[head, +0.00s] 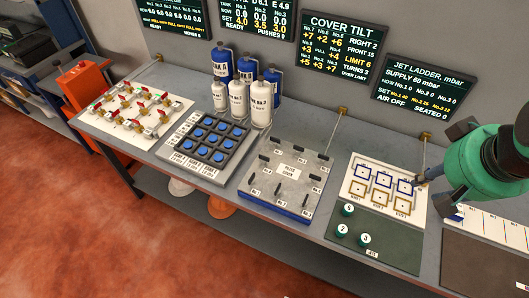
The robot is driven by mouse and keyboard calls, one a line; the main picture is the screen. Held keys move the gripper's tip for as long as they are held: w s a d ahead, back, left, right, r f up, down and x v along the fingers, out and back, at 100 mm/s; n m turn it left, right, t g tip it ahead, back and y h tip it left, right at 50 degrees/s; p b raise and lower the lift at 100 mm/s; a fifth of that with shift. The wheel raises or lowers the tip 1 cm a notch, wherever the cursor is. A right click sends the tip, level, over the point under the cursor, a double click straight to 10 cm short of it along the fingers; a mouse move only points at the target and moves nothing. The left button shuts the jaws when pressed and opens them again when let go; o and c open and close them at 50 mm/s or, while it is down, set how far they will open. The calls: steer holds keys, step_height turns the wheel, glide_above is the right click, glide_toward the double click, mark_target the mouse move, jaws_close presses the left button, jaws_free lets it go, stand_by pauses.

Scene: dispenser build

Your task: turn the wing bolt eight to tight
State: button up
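A grey metal cover plate (291,205) lies on a blue base at the middle of the bench. Several dark wing bolts stand around its edge, with small labels too fine to read surely. The cover tilt screen (337,50) lists number eight at the left middle, which seems to match the wing bolt (263,158) on the plate's left edge. How tight it is cannot be told. My gripper (437,198) is at the right, over the edge of the white card with framed squares, well apart from the plate. Whether its fingers are open or shut is unclear.
A blue-button keypad (190,150) and several bottles (262,98) stand left of and behind the plate. A valve board (138,108) is at far left. A green mat (375,238) with numbered discs (342,230) lies right. Thin posts (339,122) rise behind the plate.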

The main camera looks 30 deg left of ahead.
steer(key=w+a+n+g+p, duration=0.15)
steer(key=w+a+n, duration=0.25)
steer(key=w+a, duration=0.5)
steer(key=n+g+p, duration=0.3)
steer(key=n+p, duration=0.1)
steer(key=n, duration=0.7)
glide_above(264, 159)
step_height(264, 159, down, 22)
steer(key=shift+w+a+h, duration=0.15)
steer(key=shift+w+h, duration=0.15)
steer(key=shift+w, duration=0.15)
step_height(264, 159, down, 14)
steer(key=shift+r, duration=0.2)
jaws_close()
